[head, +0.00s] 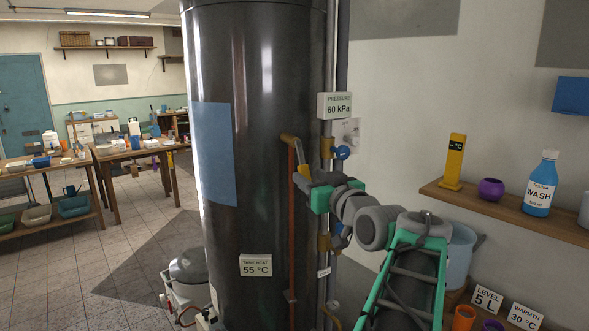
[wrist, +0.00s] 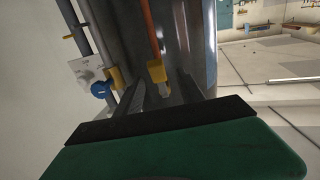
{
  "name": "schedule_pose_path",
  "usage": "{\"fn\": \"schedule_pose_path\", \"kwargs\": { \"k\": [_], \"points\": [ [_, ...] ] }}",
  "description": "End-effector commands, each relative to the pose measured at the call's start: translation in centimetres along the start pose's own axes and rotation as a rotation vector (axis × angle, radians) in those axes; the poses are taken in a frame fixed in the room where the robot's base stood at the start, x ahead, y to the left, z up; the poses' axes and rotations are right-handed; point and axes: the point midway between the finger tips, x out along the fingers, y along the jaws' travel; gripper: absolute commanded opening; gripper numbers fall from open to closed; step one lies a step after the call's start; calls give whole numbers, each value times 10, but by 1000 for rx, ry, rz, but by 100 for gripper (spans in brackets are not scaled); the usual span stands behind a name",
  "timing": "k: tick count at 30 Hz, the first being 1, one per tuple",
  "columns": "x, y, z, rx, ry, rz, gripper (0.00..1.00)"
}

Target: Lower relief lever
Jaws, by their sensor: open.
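The relief lever (head: 303,157) looks like a short yellow strip. It slants down from the brass fitting (head: 289,138) above the copper-red pipe (head: 291,220) on the dark tank. My gripper (head: 300,180) is at the lever's lower end in the head view, with its fingers partly hidden by its own body. In the wrist view my gripper (wrist: 161,92) is open, with dark fingers on either side. A yellow piece (wrist: 157,72) with a pale tip shows between or just beyond them, at the end of the red pipe (wrist: 150,30). I cannot tell whether the fingers touch it.
The tank (head: 265,110) stands close behind the gripper. A blue knob (head: 342,152) and a pressure sign reading 60 kPa (head: 338,105) are just right of the lever. A shelf (head: 500,208) with a wash bottle (head: 541,184) runs along the right wall.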

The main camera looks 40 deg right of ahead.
Motion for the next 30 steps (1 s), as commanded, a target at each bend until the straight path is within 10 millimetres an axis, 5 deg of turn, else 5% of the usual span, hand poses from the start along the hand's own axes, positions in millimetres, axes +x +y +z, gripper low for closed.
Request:
{"fn": "schedule_pose_path", "kwargs": {
  "k": [12, 22, 30],
  "points": [
    [69, 0, -1, 2, -4, 1, 45],
    [75, 1, 2, 1, -3, 2, 45],
    [75, 1, 2, 1, -3, 2, 23]
  ]
}}
